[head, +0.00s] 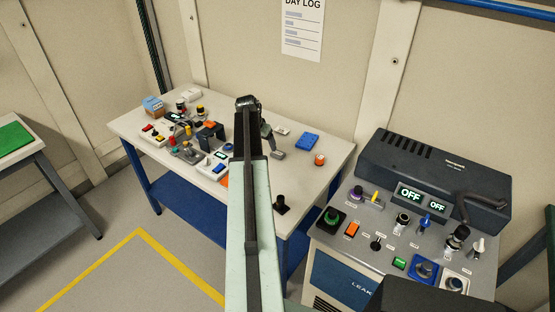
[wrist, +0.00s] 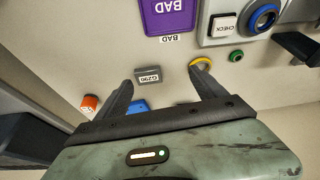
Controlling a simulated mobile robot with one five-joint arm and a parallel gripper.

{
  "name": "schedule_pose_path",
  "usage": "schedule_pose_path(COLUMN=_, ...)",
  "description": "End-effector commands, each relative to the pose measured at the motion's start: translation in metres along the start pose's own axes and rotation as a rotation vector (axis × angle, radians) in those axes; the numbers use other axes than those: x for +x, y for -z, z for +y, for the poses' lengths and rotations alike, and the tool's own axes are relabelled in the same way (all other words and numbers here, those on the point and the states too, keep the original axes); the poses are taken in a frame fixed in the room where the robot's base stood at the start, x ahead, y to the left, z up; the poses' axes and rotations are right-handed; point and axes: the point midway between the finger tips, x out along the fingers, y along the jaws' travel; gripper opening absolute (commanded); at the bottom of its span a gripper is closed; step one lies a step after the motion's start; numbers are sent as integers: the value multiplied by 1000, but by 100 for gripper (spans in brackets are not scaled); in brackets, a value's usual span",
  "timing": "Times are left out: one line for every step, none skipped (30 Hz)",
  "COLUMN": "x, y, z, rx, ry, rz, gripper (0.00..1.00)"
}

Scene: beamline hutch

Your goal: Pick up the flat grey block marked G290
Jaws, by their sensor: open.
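The flat grey block marked G290 (wrist: 148,75) lies on the pale table surface in the wrist view. It is small, with a white label on its face. My gripper (wrist: 161,79) is open and empty, with its two dark fingers spread. The block shows ahead of the gap, nearer the left fingertip, and appears apart from both fingers. I cannot tell the height between fingers and block. In the head view my arm reaches over the white table (head: 180,181) and hides part of its middle; I cannot read the block's mark there.
A yellow-ringed button (wrist: 200,65) is close to the right fingertip. An orange piece (wrist: 89,103) and a partly hidden blue piece (wrist: 138,106) are at the left finger. A purple BAD pad (wrist: 170,17) lies beyond. A console (head: 430,185) stands right of the table.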

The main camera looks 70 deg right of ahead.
Motion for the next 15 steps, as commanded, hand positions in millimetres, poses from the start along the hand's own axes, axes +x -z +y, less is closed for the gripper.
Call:
schedule_pose_path(x=9, y=16, z=15, rx=38, ry=-10, rz=7, gripper=80)
schedule_pose_path(x=11, y=22, z=22, rx=54, ry=-14, rz=11, gripper=80)
schedule_pose_path(x=13, y=27, z=28, rx=69, ry=-18, rz=14, gripper=80)
schedule_pose_path(x=14, y=30, z=31, rx=75, ry=-19, rz=16, gripper=80)
schedule_pose_path(x=14, y=31, z=33, rx=79, ry=-20, rz=17, gripper=80)
schedule_pose_path(x=14, y=31, z=33, rx=80, ry=-21, rz=18, gripper=80)
schedule_pose_path(x=15, y=31, z=33, rx=80, ry=-20, rz=18, gripper=80)
schedule_pose_path(x=16, y=30, z=33, rx=79, ry=-20, rz=18, gripper=80)
schedule_pose_path(x=20, y=29, z=33, rx=79, ry=-20, rz=18, gripper=80)
schedule_pose_path(x=24, y=29, z=32, rx=78, ry=-20, rz=18, gripper=80)
schedule_pose_path(x=28, y=28, z=32, rx=78, ry=-20, rz=17, gripper=80)
schedule_pose_path(x=34, y=28, z=32, rx=78, ry=-20, rz=17, gripper=80)
schedule_pose_path(x=38, y=28, z=32, rx=78, ry=-20, rz=17, gripper=80)
schedule_pose_path(x=41, y=28, z=32, rx=77, ry=-20, rz=17, gripper=80)
schedule_pose_path(x=43, y=28, z=32, rx=77, ry=-19, rz=17, gripper=80)
